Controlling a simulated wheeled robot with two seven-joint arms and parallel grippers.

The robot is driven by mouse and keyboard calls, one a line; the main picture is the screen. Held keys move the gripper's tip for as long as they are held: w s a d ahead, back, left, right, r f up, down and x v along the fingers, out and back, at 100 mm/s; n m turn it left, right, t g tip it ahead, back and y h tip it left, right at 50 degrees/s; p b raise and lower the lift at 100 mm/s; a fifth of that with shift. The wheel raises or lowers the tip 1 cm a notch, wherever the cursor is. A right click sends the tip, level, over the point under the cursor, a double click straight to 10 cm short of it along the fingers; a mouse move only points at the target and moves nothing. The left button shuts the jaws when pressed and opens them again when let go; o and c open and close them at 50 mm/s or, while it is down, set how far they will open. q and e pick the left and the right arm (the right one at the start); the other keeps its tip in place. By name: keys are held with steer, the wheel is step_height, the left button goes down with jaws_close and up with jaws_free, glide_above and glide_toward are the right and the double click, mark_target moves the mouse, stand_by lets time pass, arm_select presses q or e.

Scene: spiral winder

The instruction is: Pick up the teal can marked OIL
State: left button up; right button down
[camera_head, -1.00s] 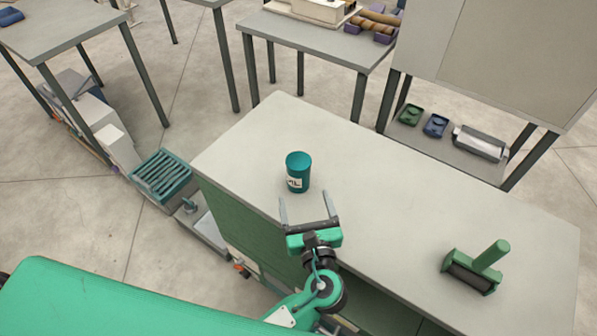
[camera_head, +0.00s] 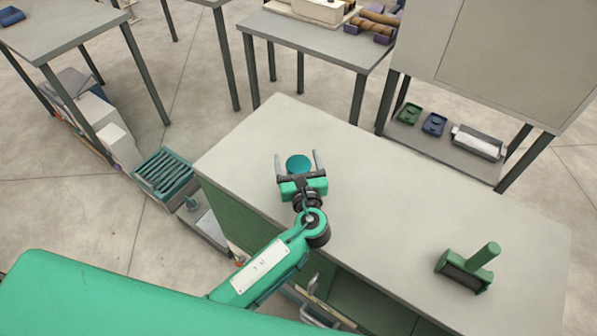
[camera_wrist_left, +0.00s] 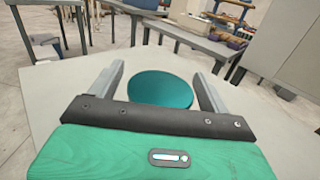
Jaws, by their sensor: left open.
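The teal can (camera_head: 299,163) stands upright on the grey worktop (camera_head: 400,200) of the green bench. Only its round top shows; its OIL label is hidden behind my gripper. My left gripper (camera_head: 297,160) is open, with one finger on each side of the can. In the left wrist view the can (camera_wrist_left: 160,89) sits between the two grey fingers (camera_wrist_left: 160,80), with a gap visible on both sides. My right gripper is not in view.
A green tool with an upright handle (camera_head: 467,268) stands on the worktop at the right. The worktop around the can is otherwise clear. A teal slatted crate (camera_head: 163,175) is on the left, below the worktop.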

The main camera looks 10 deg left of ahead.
arm_select(q)
steer(key=shift+w, duration=0.15)
steer(key=c, duration=1)
steer(key=shift+c, duration=1.2)
steer(key=shift+r, duration=0.1)
